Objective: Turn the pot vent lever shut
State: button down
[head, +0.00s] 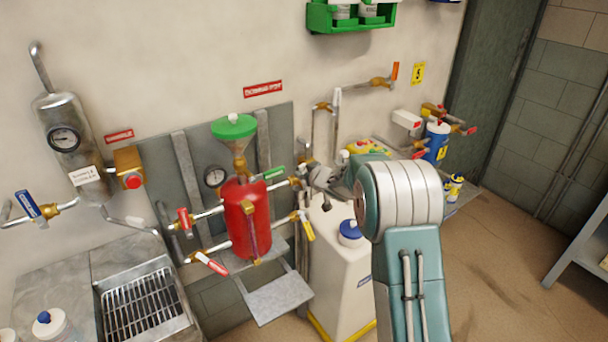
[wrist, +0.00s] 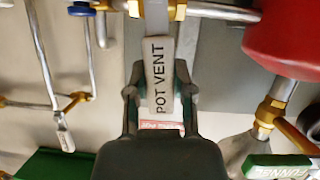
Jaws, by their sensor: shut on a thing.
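The pot vent lever (wrist: 160,75) is a pale grey handle marked "POT VENT" in the wrist view. My gripper (wrist: 157,88) is shut on it, with one dark finger on each side of the handle. The lever's pivot end meets pipework at the top of that view. In the head view my gripper (head: 318,174) is beside the red pot (head: 247,220), at its right. There the lever is mostly hidden by the gripper and hard to make out.
A green funnel (head: 234,127) tops the pot. A green lever (head: 274,172) and a yellow lever (head: 307,226) are close to my gripper. A white container (head: 340,270) with a blue cap stands below my arm.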

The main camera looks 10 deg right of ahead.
jog(key=shift+w+d+f+m+y, duration=0.1)
jog(key=shift+d+f+m+y, duration=0.15)
jog(key=shift+d+m, duration=0.2)
jog(key=shift+g, duration=0.3)
jog(key=shift+c, duration=2.3)
grip_release()
jog(key=shift+w, duration=0.1)
jog(key=shift+r, duration=0.1)
jog(key=shift+r, duration=0.15)
jog(key=v, duration=1.1)
jog(key=shift+s+d, duration=0.3)
jog(key=shift+s, duration=0.1)
